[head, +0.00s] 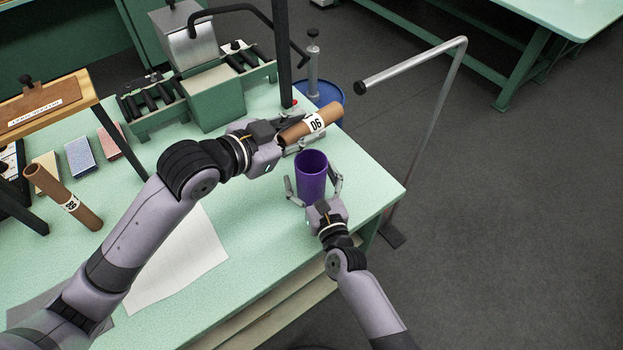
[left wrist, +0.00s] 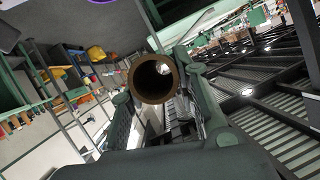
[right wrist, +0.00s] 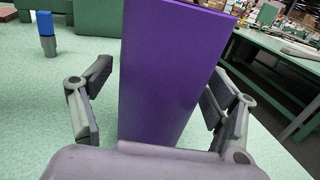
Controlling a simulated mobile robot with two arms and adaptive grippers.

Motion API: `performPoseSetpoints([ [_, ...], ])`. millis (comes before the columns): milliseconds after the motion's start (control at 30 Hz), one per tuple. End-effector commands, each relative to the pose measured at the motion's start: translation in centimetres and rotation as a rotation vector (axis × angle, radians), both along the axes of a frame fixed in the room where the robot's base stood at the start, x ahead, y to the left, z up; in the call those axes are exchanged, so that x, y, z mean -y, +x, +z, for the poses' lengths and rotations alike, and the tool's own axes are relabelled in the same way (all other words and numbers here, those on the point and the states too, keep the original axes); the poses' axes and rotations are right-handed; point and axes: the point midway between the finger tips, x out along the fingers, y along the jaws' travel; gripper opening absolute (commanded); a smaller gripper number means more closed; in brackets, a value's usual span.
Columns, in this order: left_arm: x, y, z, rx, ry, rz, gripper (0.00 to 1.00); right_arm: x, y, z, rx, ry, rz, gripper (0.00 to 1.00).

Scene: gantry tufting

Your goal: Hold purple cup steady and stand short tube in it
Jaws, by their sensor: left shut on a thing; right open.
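The purple cup (head: 311,178) stands upright on the green table near its right edge. My right gripper (head: 313,186) is open, with one finger on each side of the cup; the right wrist view shows gaps between the fingers and the cup (right wrist: 175,70). My left gripper (head: 285,138) is shut on a brown tube (head: 310,123) with a white label reading 06. The tube is tilted, above and behind the cup, apart from it. Its round open end (left wrist: 153,79) faces the left wrist camera. Another brown tube (head: 63,197) with a label leans at the far left.
A green rack (head: 212,95) with black rollers stands at the back. Card stacks (head: 80,156) and a white sheet (head: 180,258) lie left on the table (head: 250,225). A bent metal pipe stand (head: 425,110) rises beyond the right edge, with a blue bin (head: 325,95) behind the table.

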Motion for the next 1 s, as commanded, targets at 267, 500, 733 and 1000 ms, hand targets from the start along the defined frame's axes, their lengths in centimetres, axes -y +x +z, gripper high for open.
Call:
performPoseSetpoints([
  [267, 0.01, 0.00, 0.02, 0.001, -0.001, 0.000, 0.04, 0.00, -0.04, -0.01, 0.000, 0.000, 0.000, 0.65],
  [500, 0.01, 0.00, 0.02, 0.001, -0.001, 0.000, 0.04, 0.01, -0.05, -0.01, 0.000, 0.000, 0.000, 0.48],
  [733, 0.01, 0.00, 0.02, 0.001, -0.001, 0.000, 0.04, 0.02, -0.05, -0.02, 0.000, 0.000, 0.000, 0.33],
  [1000, 0.00, -0.01, -0.34, -0.002, 0.000, 0.000, 0.04, 0.02, -0.05, -0.02, 0.000, 0.000, 0.000, 0.26],
])
